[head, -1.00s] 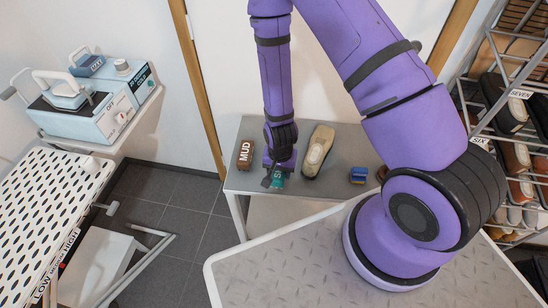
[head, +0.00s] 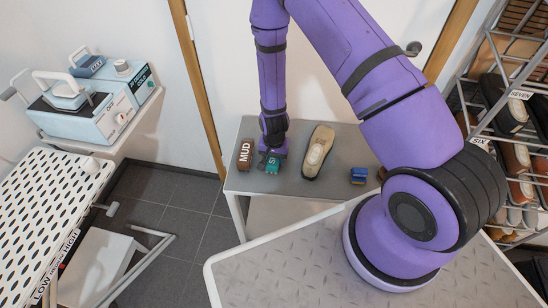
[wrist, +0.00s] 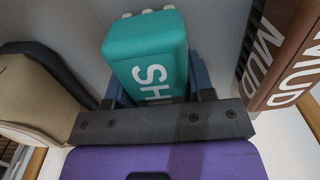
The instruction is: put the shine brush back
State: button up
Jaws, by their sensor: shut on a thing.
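The shine brush is a teal block with white lettering starting "SH" and pale bristle tufts; it shows in the wrist view (wrist: 147,48) and in the head view (head: 272,165). My gripper (head: 270,157) is over the grey table, shut on the shine brush, with its fingers on either side of it in the wrist view (wrist: 155,85). The brush is at or just above the tabletop; I cannot tell if it touches. The brown MUD brush (head: 245,155) stands close to its left in the head view, with a small gap.
A tan shoe (head: 318,152) lies to the right of my gripper on the grey table (head: 290,185). A small blue and yellow item (head: 358,176) sits further right. A shoe rack (head: 510,130) stands at the far right. The table's front strip is clear.

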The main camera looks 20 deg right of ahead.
jog(key=o, duration=1.2)
jog(key=shift+f, duration=0.1)
notch_tip(320, 180, up, 13)
jog(key=shift+f, duration=0.2)
